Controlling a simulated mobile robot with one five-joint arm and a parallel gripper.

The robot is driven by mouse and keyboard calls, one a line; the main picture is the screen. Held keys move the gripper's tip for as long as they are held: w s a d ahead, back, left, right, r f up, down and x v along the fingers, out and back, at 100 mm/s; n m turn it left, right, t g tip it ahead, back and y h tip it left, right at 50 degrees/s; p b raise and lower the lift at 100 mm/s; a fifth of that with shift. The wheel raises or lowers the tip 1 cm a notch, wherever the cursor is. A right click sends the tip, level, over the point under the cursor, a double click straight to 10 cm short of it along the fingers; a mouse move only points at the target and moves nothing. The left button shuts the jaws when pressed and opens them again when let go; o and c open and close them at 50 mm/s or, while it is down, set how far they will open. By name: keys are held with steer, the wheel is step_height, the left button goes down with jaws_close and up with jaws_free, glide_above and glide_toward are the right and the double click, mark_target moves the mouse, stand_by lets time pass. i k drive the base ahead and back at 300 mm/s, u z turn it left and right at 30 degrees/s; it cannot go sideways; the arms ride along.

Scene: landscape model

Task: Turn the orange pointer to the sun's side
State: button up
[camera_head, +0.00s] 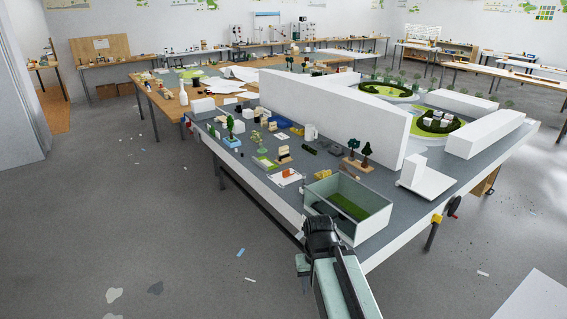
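A small white plate (286,178) with an orange mark on it lies on the grey model table, left of the open-topped box. The mark is too small for me to tell whether it is the orange pointer or which way it points. No sun sign can be made out. My arm reaches up from the bottom edge. My gripper (324,209) is a dark shape at the near left wall of the box, right of and nearer than the plate. Its fingers cannot be made out, and I see nothing held.
The pale green-grey box (365,226) with a green strip inside stands at the table's near corner. Model trees (360,155) and a long white wall block (335,115) stand behind it. The left floor is mostly open.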

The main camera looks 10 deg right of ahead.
mark_target(286, 172)
steer(key=u, duration=0.4)
steer(key=i, duration=1.6)
steer(key=u, duration=1.6)
